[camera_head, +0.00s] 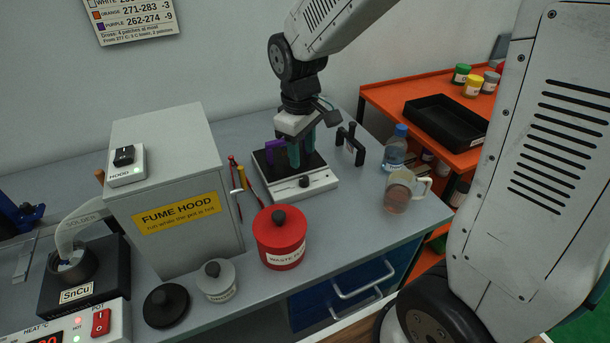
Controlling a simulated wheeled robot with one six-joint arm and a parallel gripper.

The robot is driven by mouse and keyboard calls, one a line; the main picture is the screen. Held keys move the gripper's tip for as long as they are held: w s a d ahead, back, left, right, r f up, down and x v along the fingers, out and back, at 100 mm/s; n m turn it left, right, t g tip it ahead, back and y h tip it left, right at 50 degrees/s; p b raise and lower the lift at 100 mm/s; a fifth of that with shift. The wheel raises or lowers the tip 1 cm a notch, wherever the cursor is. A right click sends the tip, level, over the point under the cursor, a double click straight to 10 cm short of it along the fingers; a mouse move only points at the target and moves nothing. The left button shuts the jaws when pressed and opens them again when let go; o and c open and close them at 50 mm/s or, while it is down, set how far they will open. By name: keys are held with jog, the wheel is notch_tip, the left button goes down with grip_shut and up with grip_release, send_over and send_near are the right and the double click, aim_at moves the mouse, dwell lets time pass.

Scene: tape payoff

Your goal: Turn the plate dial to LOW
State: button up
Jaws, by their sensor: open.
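The plate (318,182) is a white box with a dark top, standing on the grey bench near the back wall. Its dial (304,181) is a small dark knob on the front face, with a small light at its right. The setting marks are too small to read. My gripper (302,157) hangs over the plate's dark top with its teal fingers pointing down, behind and above the dial. It is open and apart from the dial. A purple thing (275,150) is at the left of the fingers, partly hidden; I cannot tell whether it touches them.
A red waste tub (281,246) stands in front of the plate. Red and yellow-handled tools (238,190) and the fume hood (170,190) are at left. A black holder (350,145), bottle (396,150) and mug (398,192) stand at right. Bare bench lies between tub and mug.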

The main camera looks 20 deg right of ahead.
aim_at(304, 178)
jog(key=shift+f, duration=0.15)
jog(key=f, duration=0.7)
jog(key=shift+w+d+f, duration=0.1)
jog(key=shift+d+f, duration=0.05)
jog(key=shift+d, duration=0.05)
grip_shut()
